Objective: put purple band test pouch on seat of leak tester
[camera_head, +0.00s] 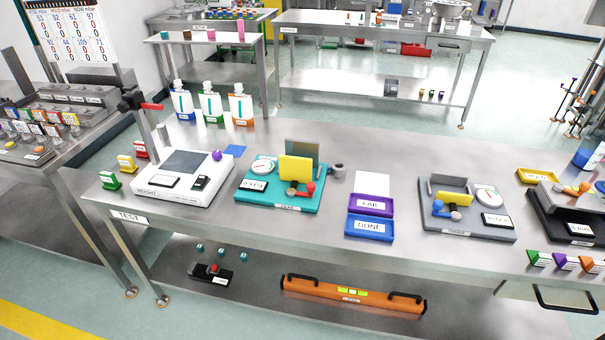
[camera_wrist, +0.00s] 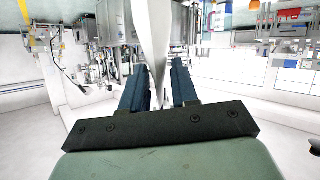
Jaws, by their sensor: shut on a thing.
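In the wrist view my gripper (camera_wrist: 160,70) has its two blue-grey fingers on either side of a thin white pouch-like thing (camera_wrist: 152,30), seen edge-on and tapering toward the palm. No purple band shows on it, so I cannot confirm which pouch it is. My gripper is not in the head view. There a teal tester (camera_head: 260,205) with a round dial, a raised yellow plate and a red lever stands left of centre. A grey tester (camera_head: 450,225) with a dial and a yellow piece stands right of centre. I cannot tell which holds the named seat.
White pouches with green, blue and orange bases (camera_head: 211,105) stand at the back left. A white scale (camera_head: 180,180) is beside the teal tester. A purple FAIL tray (camera_head: 352,208) and blue DONE tray (camera_head: 369,230) lie between the testers. A black device (camera_head: 560,228) stands at far right.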

